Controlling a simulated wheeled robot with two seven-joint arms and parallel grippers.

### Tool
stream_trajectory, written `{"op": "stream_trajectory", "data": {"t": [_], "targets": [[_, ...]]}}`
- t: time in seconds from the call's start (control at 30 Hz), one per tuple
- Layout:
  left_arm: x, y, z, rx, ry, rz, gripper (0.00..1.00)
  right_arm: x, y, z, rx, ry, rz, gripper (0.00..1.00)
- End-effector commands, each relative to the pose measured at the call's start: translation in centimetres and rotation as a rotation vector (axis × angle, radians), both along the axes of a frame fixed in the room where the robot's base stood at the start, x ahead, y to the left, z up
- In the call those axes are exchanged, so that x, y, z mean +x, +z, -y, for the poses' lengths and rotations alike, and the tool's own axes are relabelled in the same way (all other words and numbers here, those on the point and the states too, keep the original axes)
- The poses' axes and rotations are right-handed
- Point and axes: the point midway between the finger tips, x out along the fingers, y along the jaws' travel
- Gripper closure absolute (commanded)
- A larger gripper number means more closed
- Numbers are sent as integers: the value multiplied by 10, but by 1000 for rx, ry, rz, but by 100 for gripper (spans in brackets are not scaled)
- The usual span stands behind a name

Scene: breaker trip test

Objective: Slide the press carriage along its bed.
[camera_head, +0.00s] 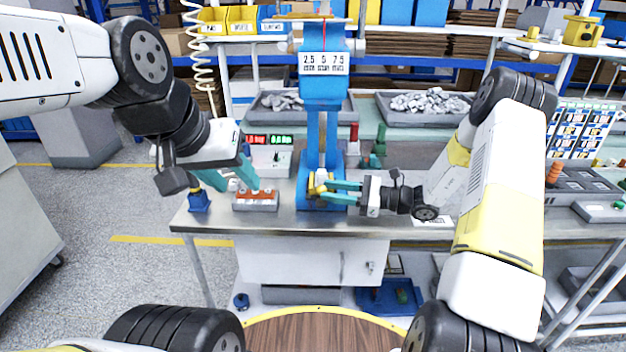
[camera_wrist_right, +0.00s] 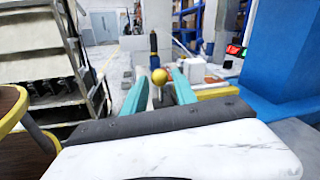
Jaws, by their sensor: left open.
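The blue press (camera_head: 323,85) stands at the middle of the metal bench, with a scale plate on its head. A yellow, brass-like part (camera_head: 318,185) sits at its lower front. My right gripper (camera_head: 326,191) reaches in from the right beside this part; its teal fingers look apart. In the right wrist view a gold ball knob (camera_wrist_right: 159,76) shows between the fingertips, and I cannot tell whether they touch it. My left gripper (camera_head: 240,186) is open and points down beside a grey block with an orange top (camera_head: 257,196). The carriage and bed are not clearly distinguishable.
Red and green displays (camera_head: 269,139) stand behind the orange-topped block. Grey trays of parts (camera_head: 428,104) lie at the back. A small blue object (camera_head: 199,201) stands at the bench's left end. Grey fixtures (camera_head: 583,186) stand at the right. The front bench edge (camera_head: 290,228) looks clear.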

Motion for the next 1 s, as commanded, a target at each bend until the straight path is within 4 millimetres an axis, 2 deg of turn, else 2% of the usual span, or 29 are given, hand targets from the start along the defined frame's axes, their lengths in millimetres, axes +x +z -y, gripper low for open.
{"op": "stream_trajectory", "data": {"t": [0.1,0.3,0.47,0.7,0.73,0.9,1.0], "targets": [[0,0,0,0,0,0,55,3,0,-22,-1,4,0,66],[0,0,0,0,0,0,55,9,0,-49,-2,4,0,66],[0,0,0,0,0,0,55,11,0,-59,-2,2,0,66],[0,0,0,0,0,0,55,11,0,-60,-2,2,1,66],[0,0,0,0,0,0,55,11,0,-60,-2,2,1,68],[0,0,0,0,0,0,55,11,0,-59,-2,2,1,100],[0,0,0,0,0,0,55,11,0,-59,-2,2,1,100]]}}
